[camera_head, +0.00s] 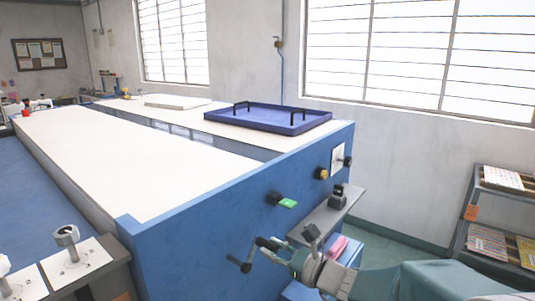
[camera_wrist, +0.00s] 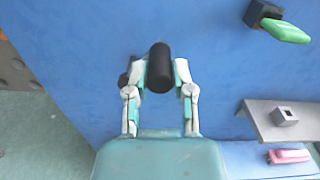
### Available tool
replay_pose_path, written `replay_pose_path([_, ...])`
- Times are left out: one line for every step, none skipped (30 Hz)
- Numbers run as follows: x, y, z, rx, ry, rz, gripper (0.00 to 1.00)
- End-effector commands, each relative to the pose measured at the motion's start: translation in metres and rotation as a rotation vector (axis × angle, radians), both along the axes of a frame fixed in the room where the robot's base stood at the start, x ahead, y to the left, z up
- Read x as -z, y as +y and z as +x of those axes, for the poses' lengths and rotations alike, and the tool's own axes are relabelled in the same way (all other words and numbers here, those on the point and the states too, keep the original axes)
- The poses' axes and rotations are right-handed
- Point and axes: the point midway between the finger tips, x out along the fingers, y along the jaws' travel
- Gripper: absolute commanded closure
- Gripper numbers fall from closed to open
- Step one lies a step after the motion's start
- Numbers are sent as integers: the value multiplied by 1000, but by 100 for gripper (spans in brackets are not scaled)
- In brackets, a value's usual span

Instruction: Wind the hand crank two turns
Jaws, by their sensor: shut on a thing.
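The hand crank (camera_head: 245,267) is a black part on the blue end panel of the long table, low in the head view. Its black cylindrical grip (camera_wrist: 160,68) shows in the wrist view, pointing towards the camera. My gripper (camera_wrist: 158,80) has one finger on each side of this grip and is shut on it. In the head view my gripper (camera_head: 270,250) reaches in from the lower right to the crank. The fingers hide part of the crank arm and its pivot.
A green lever (camera_head: 288,203) sticks out of the panel above the crank. A grey shelf (camera_head: 318,220) with a dark block (camera_head: 338,196) juts out to the right. A pink item (camera_head: 339,245) lies below it. A blue tray (camera_head: 265,118) rests on the tabletop.

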Motion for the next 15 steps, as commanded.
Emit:
replay_pose_path([2,1,-1,-4,3,-2,92])
replay_pose_path([2,1,-1,-4,3,-2,92])
replay_pose_path([2,1,-1,-5,4,-2,92])
replay_pose_path([2,1,-1,-5,3,-2,92])
replay_pose_path([2,1,-2,-5,3,-2,92])
replay_pose_path([1,2,-2,-6,3,-2,92])
replay_pose_path([1,3,-3,-6,3,-2,92])
replay_pose_path([0,4,-4,-7,3,-3,92])
replay_pose_path([-1,5,-6,-7,2,-3,92])
replay_pose_path([-2,6,-7,-7,2,-3,92])
replay_pose_path([-3,7,-9,-7,2,-3,92])
replay_pose_path([-4,8,-10,-6,3,-4,92])
replay_pose_path([-4,9,-11,-6,3,-4,92])
replay_pose_path([-5,10,-12,-5,4,-4,92])
replay_pose_path([-5,10,-13,-5,4,-4,92])
